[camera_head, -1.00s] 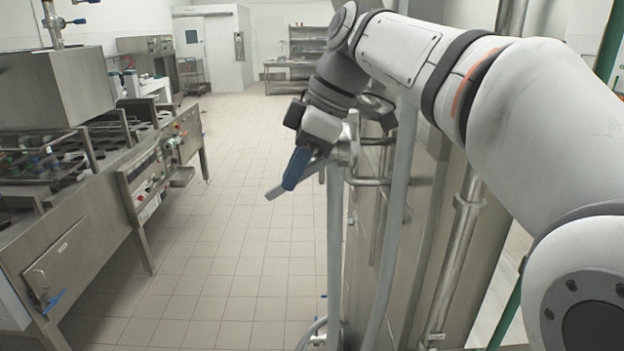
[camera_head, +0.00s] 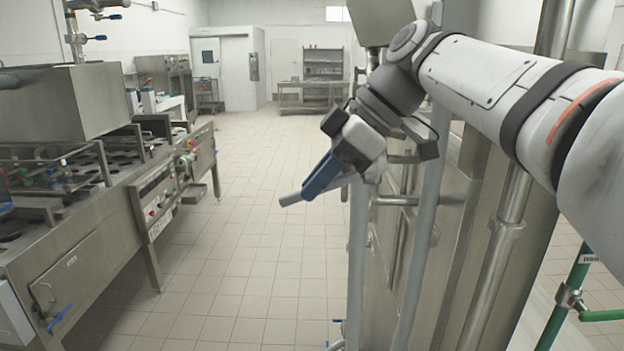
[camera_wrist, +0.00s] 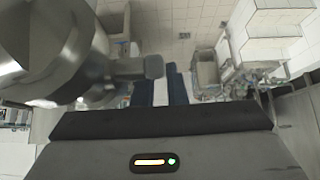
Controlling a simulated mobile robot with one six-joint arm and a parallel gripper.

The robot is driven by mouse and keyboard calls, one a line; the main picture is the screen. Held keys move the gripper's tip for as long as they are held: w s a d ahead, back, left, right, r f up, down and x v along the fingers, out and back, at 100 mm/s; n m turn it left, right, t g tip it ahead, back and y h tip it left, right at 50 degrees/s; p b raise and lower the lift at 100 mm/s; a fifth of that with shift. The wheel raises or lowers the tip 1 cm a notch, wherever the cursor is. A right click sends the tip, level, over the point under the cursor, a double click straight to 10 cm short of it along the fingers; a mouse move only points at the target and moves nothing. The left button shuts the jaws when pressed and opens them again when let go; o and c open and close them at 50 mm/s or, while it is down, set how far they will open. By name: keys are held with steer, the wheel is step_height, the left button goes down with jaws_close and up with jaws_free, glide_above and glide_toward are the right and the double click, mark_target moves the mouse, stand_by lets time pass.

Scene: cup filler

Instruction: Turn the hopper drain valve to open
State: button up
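My gripper (camera_head: 312,186) is in the middle of the head view, pointing down and left, with a blue finger. In the wrist view, dark blue finger parts (camera_wrist: 168,88) flank a pale strip. I cannot tell whether this strip is the lever or the floor. A large shiny steel body (camera_wrist: 50,55) fills the upper left there, with a short bar pointing right.
A grey vertical pipe (camera_head: 357,260) stands just below my gripper, beside a steel cabinet. A steel filling machine (camera_head: 105,215) with a blue-handled valve (camera_head: 58,318) stands on the left. The tiled floor (camera_head: 240,240) between them is clear. A green pipe (camera_head: 565,300) is at the lower right.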

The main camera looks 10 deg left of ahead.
steer(key=shift+o, duration=0.7)
steer(key=shift+s, duration=0.1)
steer(key=s+p+v, duration=0.1)
steer(key=p+v, duration=0.3)
steer(key=v, duration=0.4)
steer(key=shift+r+p, duration=0.25)
steer(key=shift+p, duration=0.05)
steer(key=shift+w+d, duration=0.15)
steer(key=shift+c, duration=0.2)
